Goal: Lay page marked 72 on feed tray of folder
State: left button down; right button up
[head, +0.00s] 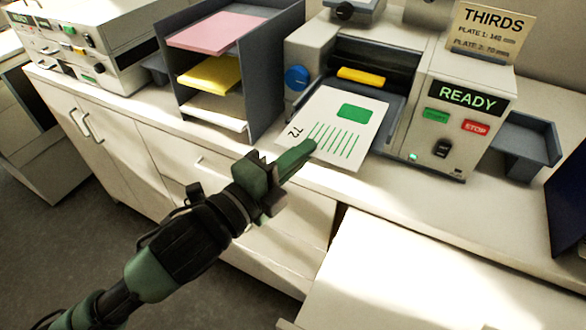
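The page marked 72 (345,128) is white with a green block and green lines. It lies over the feed tray (389,132) of the folder (465,95), with its far end near the yellow bar and its near edge sticking out over the counter. My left gripper (308,149) is at the near left edge of the page, beside the number 72, with its fingers closed together on that edge. Whether the page rests fully on the tray is hard to tell. The folder's display reads READY. My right gripper is not in view.
A dark sorter (268,88) with pink, yellow and white paper stands left of the folder. A THIRDS sign (487,32) is on top of the folder. A dark output tray (525,145) is at its right. Another machine (90,45) stands far left.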

aim_at(316, 136)
pick_arm(q)
jog(key=w, duration=0.1)
jog(key=w+d, duration=0.1)
jog(key=w, duration=0.1)
jog(key=w+d+f+b, duration=0.1)
jog(key=w, duration=0.1)
jog(key=shift+f, duration=0.3)
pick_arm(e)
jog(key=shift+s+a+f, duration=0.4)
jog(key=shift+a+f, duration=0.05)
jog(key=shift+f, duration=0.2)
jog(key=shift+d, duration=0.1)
pick_arm(q)
jog(key=c, duration=1.6)
grip_release()
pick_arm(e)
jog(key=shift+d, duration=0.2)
pick_arm(q)
jog(key=shift+s, duration=0.15)
